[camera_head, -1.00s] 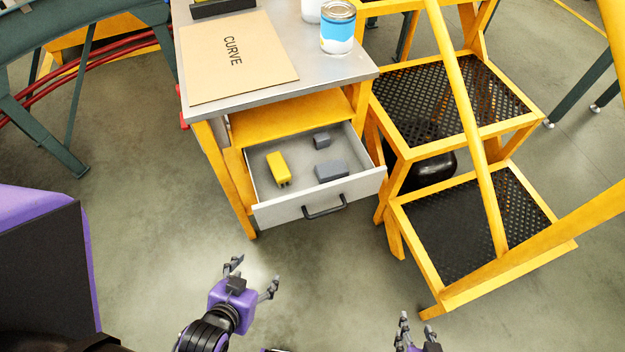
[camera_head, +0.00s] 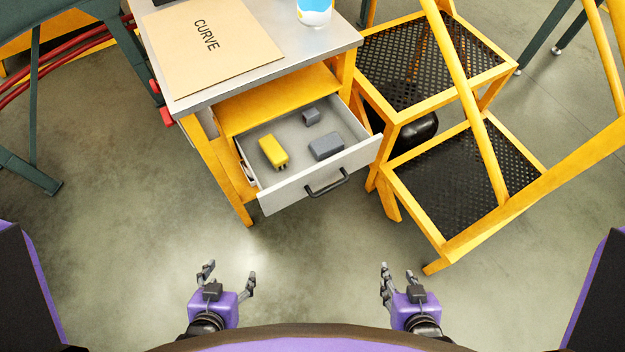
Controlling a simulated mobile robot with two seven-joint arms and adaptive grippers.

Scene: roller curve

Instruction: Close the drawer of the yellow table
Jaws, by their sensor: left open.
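The yellow table (camera_head: 216,146) with a grey top stands at the upper middle. Its drawer (camera_head: 290,198) is pulled out toward me, with a black handle (camera_head: 328,184) on its pale front. A yellow block (camera_head: 272,151) and two grey blocks, one larger (camera_head: 326,145) and one smaller (camera_head: 311,116), lie in the drawer. My left gripper (camera_head: 229,272) is open and empty, below and left of the drawer front, apart from it.
A yellow step ladder (camera_head: 460,245) with black mesh steps stands close to the table's right side. A cardboard sheet (camera_head: 210,50) marked CURVE and a blue-white can (camera_head: 314,10) are on the tabletop. Green conveyor legs (camera_head: 35,175) stand at left. The floor before the drawer is clear.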

